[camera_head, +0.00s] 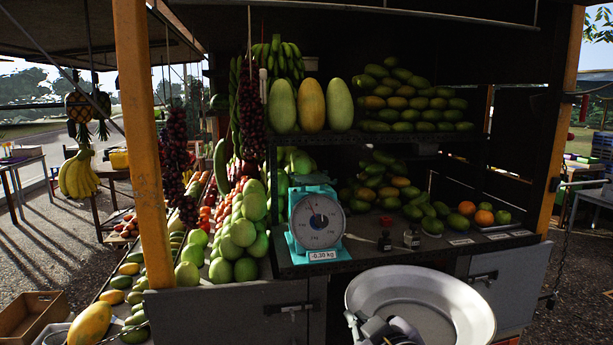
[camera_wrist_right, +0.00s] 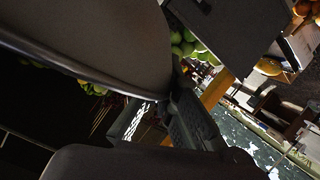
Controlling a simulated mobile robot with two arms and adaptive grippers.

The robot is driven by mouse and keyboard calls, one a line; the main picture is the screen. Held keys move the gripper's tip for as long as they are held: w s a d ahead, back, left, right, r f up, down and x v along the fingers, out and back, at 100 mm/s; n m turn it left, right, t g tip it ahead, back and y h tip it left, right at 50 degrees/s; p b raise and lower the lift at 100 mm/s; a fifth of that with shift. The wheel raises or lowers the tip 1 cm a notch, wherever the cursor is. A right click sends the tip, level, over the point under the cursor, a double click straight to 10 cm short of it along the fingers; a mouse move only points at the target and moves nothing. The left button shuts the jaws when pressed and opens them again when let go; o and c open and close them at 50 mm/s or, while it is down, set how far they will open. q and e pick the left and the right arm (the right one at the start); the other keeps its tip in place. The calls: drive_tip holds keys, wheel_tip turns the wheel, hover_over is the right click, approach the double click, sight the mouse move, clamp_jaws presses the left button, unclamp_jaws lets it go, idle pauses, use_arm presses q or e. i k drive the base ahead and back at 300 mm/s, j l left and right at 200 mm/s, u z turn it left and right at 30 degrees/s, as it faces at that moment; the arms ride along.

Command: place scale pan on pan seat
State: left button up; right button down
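The scale pan (camera_head: 465,300) is a wide, shallow metal dish at the bottom right of the head view, in front of the stall counter. My right gripper (camera_head: 378,326) is at its lower-left rim and appears shut on it. In the right wrist view the pan (camera_wrist_right: 105,40) fills the upper left, its edge running to the gripper (camera_wrist_right: 170,118). The turquoise scale (camera_head: 316,222) stands on the counter, with a round dial and a display reading -0.30 kg. Its pan seat (camera_head: 311,180) on top is bare. The pan is apart from the scale, lower and to its right. My left gripper is not in view.
Green fruit (camera_head: 240,235) is heaped left of the scale. Small dark bottles (camera_head: 412,237) stand to its right on the counter (camera_head: 350,258). A shelf (camera_head: 375,136) with large melons and mangoes (camera_head: 415,95) hangs above and behind. An orange post (camera_head: 143,140) stands at left.

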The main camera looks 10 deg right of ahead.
sight(312, 178)
drive_tip(key=i+l, duration=0.15)
drive_tip(key=i, duration=0.5)
drive_tip(key=i+l+z, duration=0.1)
drive_tip(key=i, duration=0.55)
drive_tip(key=l, duration=0.1)
